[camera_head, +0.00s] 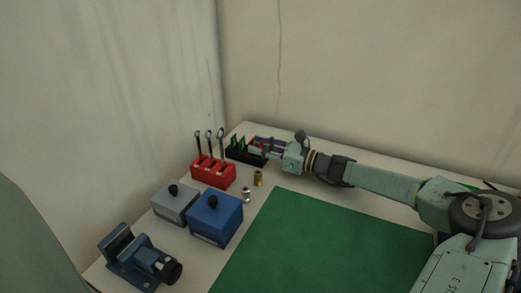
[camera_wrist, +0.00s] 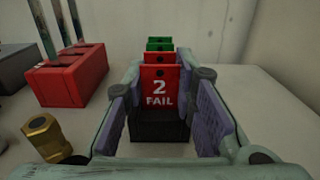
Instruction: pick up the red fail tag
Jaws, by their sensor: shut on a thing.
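The tag's lower end is hidden in or behind the holder's front. In the head view my gripper (camera_head: 259,142) reaches in from the right at the black holder (camera_head: 240,156), and the fingers hide most of the tag.
Green tags (camera_wrist: 160,44) stand behind the red one. A red rack (camera_head: 212,174) with upright tools is left of the holder. Brass fittings (camera_head: 258,178), grey and blue boxes (camera_head: 214,221) and a blue vise (camera_head: 138,262) are nearer. The green mat (camera_head: 320,245) is clear; walls stand close behind.

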